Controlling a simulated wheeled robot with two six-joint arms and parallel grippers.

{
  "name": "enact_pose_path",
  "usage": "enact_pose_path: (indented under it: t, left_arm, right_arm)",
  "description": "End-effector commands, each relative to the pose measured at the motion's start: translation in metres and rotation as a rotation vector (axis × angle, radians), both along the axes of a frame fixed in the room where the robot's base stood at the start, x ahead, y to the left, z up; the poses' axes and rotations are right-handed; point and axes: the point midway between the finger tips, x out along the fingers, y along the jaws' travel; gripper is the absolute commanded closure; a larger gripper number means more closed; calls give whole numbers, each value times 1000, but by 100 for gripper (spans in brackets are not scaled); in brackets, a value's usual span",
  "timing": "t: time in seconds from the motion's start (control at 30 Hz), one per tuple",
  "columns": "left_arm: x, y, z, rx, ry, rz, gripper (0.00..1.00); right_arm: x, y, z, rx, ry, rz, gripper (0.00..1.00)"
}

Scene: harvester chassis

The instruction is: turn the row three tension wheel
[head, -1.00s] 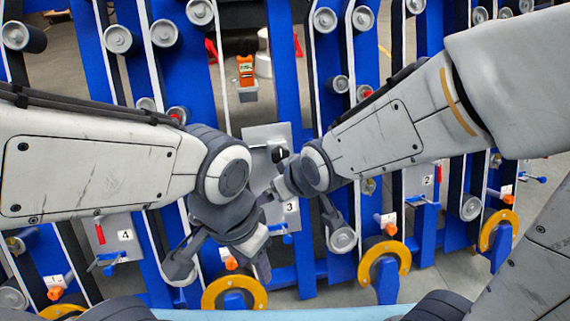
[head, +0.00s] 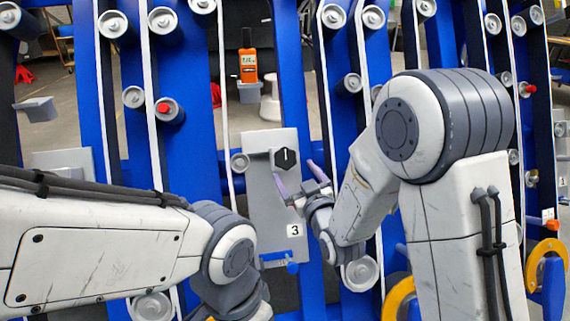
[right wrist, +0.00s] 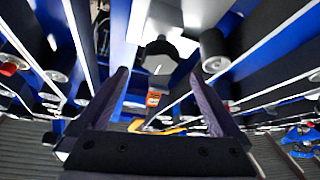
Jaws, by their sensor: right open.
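The row three tension wheel is a black knob (head: 285,158) with a white pointer line, high on a grey plate (head: 262,212) marked 3. My right gripper (head: 297,174) is open and empty, its two fingers spread just below and to the right of the knob in the head view. In the right wrist view the dark knob (right wrist: 158,62) shows ahead, between the spread fingers (right wrist: 160,78) and apart from them. My left arm comes in from the left, and its gripper is cut off at the bottom of the head view.
An orange meter (head: 248,66) stands behind the blue frame. A blue handle (head: 290,264) sits below the label. A red-capped roller (head: 169,110) is further left.

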Motion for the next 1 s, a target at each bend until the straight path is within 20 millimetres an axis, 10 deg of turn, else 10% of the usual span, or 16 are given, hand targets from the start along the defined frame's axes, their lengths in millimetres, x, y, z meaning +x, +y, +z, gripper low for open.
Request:
enact_pose_path:
  t: [0.4,0.83,1.0]
  left_arm:
    - [0,0,-11,0,0,0,50]
    - [0,0,-12,0,0,0,50]
    - [0,0,-12,0,0,0,50]
  right_arm:
    - [67,23,-1,1,0,0,0]
    - [77,27,0,0,3,0,0]
    - [77,27,0,0,2,1,65]
